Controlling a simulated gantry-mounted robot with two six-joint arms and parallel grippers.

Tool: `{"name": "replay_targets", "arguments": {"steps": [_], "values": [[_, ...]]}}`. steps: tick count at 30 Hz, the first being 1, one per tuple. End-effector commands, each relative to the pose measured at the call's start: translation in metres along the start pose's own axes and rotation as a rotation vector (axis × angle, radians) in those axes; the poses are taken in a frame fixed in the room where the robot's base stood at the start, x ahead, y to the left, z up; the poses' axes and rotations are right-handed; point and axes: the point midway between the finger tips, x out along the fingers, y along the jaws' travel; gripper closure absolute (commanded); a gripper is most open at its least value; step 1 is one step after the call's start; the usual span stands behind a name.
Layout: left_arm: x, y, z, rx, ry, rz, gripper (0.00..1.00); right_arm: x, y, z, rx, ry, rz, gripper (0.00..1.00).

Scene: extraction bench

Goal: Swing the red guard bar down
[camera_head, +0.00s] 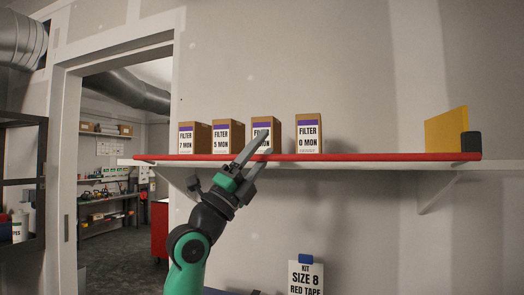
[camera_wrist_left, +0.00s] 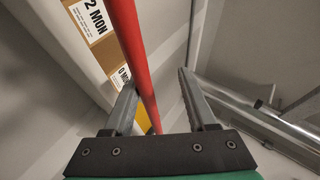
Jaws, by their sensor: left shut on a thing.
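The red guard bar (camera_head: 370,157) is long and level, running along the front edge of the white shelf at about the foot of the boxes. My left gripper (camera_head: 262,148) reaches up from below to the bar, in front of the third filter box. In the left wrist view the red bar (camera_wrist_left: 135,50) passes between the two fingers of my left gripper (camera_wrist_left: 157,80), closer to the left finger. My right gripper is not in view.
Several filter boxes (camera_head: 309,135) stand in a row on the shelf (camera_head: 390,167) behind the bar. A yellow panel (camera_head: 445,130) and a dark block (camera_head: 471,142) are at the right end. A sign (camera_head: 306,278) sits below. The wall area under the shelf is mostly clear.

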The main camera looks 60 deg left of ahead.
Motion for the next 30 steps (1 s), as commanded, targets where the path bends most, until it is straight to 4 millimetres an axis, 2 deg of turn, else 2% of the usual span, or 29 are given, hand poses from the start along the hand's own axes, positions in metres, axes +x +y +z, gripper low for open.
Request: {"name": "replay_targets", "arguments": {"steps": [13,30], "values": [[-0.003,0.000,0.001,0.002,-0.002,-0.004,0.50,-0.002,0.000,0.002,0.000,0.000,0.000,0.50],[-0.043,0.027,0.003,0.001,-0.002,0.000,0.50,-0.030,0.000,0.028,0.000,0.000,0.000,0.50]]}}
